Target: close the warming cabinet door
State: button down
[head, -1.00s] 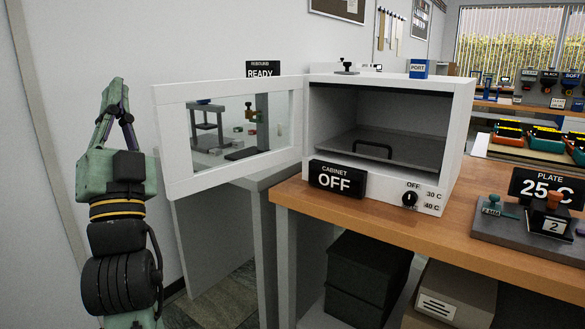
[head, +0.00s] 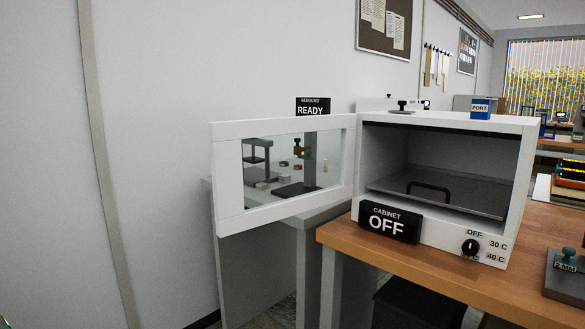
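The warming cabinet (head: 445,243) is a white box on the wooden bench, with its front open to a dark interior. Its door (head: 230,181), a white frame around a clear window, stands wide open, swung out to the left from the cabinet's left edge. A grey shelf (head: 458,197) with a black handle (head: 428,189) is inside. A black sign (head: 390,222) reading "CABINET OFF" is at the front lower left. A black knob (head: 470,247) sits beside marks OFF, 30 C and 40 C. My gripper is not in the current view.
The wooden bench (head: 360,244) runs right from under the cabinet. A grey table (head: 265,232) stands behind the door, with equipment seen through the window and a "READY" sign (head: 312,107). A grey device (head: 567,275) is at the right edge. The wall (head: 150,140) at left is bare.

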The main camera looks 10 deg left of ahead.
aim_at(225, 137)
jog(key=i+j, duration=0.5)
jog(key=j, duration=0.15)
jog(key=i+j, duration=0.55)
jog(key=j, duration=0.15)
jog(key=i+j, duration=0.5)
jog(key=j, duration=0.15)
jog(key=i+j+z, duration=0.1)
jog(key=z, duration=0.25)
jog(key=i+j+z, duration=0.1)
jog(key=j+z, duration=0.2)
jog(key=i+j+z, duration=0.1)
jog(key=z, duration=0.25)
jog(key=j+z, duration=0.1)
jog(key=z, duration=0.6)
jog(key=k+l, duration=0.2)
jog(key=l, duration=0.25)
jog(key=k+l, duration=0.25)
jog(key=l, duration=0.15)
jog(key=k+l, duration=0.2)
jog(key=l, duration=0.25)
jog(key=k+l, duration=0.2)
jog(key=l, duration=0.2)
